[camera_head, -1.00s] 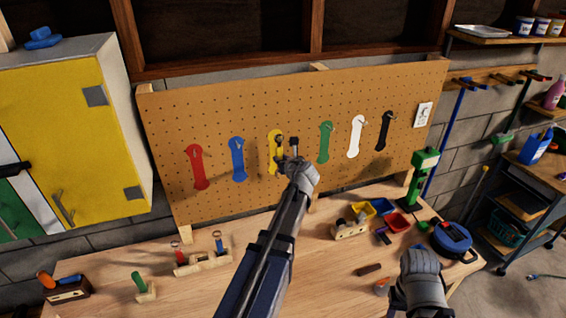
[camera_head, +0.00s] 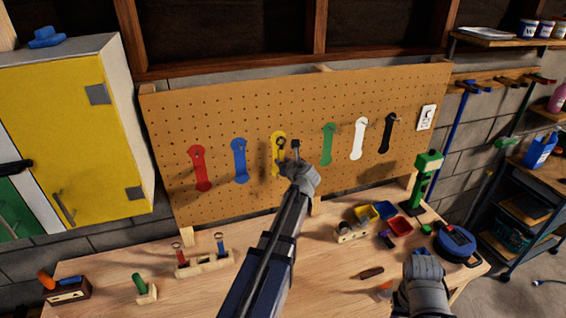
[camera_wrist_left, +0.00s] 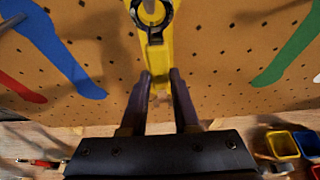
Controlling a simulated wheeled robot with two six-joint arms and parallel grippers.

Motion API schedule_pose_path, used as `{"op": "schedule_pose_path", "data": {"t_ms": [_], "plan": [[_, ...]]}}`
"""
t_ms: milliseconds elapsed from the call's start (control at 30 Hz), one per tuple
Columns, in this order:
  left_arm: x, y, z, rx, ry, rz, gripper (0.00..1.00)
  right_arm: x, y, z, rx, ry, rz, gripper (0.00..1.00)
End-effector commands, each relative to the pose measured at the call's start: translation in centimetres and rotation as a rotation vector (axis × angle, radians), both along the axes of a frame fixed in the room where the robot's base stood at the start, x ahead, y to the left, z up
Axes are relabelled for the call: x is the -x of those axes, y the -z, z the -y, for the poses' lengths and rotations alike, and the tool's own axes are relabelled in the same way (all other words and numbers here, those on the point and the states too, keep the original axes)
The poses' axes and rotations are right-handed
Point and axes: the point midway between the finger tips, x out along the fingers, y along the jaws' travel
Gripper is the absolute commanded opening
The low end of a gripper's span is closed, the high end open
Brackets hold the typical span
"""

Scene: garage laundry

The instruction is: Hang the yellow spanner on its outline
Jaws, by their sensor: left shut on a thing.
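The yellow outline (camera_head: 278,138) is painted on the pegboard between the blue and green outlines. My left gripper (camera_head: 289,158) is in front of it, shut on the yellow spanner (camera_wrist_left: 157,62). In the left wrist view, the spanner stands upright between the fingers (camera_wrist_left: 160,82), with a dark ring at its upper end (camera_wrist_left: 150,12) over the yellow outline. The gripper hides the outline's lower part. I cannot tell whether the spanner touches the board. My right gripper (camera_head: 423,285) is low at the front right, its jaws not clear.
The pegboard (camera_head: 230,110) also carries red, blue, green, white and black outlines. On the workbench (camera_head: 205,295) stand a wooden rack (camera_head: 205,263), small coloured bins (camera_head: 400,227), a green tool (camera_head: 427,180) and a blue round case (camera_head: 455,243). A yellow cabinet (camera_head: 70,125) is at left.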

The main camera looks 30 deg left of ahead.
Motion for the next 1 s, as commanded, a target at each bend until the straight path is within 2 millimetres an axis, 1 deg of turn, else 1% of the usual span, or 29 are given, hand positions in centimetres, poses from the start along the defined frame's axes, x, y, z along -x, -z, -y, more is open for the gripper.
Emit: {"op": "schedule_pose_path", "data": {"t_ms": [67, 100, 400, 767, 867, 1000], "plan": [[0.0, 0.1, 0.0, 0.002, -0.001, -0.001, 0.00, 0.0, 0.0, 0.0, 0.000, 0.000, 0.000, 0.50], [0.0, 0.1, 0.0, 0.002, -0.002, 0.000, 0.30, 0.0, 0.0, 0.0, 0.000, 0.000, 0.000, 0.50], [0.0, 0.0, 0.0, 0.001, 0.000, 0.000, 0.64, 0.0, 0.0, 0.0, 0.000, 0.000, 0.000, 0.50], [0.3, -0.2, 0.3, 0.001, 0.000, -0.001, 0.64, 0.0, -0.2, 0.0, 0.000, 0.000, 0.000, 0.50], [0.8, -0.6, 0.9, 0.001, 0.001, 0.000, 0.64, 0.0, -0.6, 0.0, 0.000, 0.000, 0.000, 0.50], [2.0, -1.4, 2.2, 0.001, 0.001, 0.000, 0.64, 0.0, -1.4, 0.0, 0.000, -0.001, -0.001, 0.50]]}}
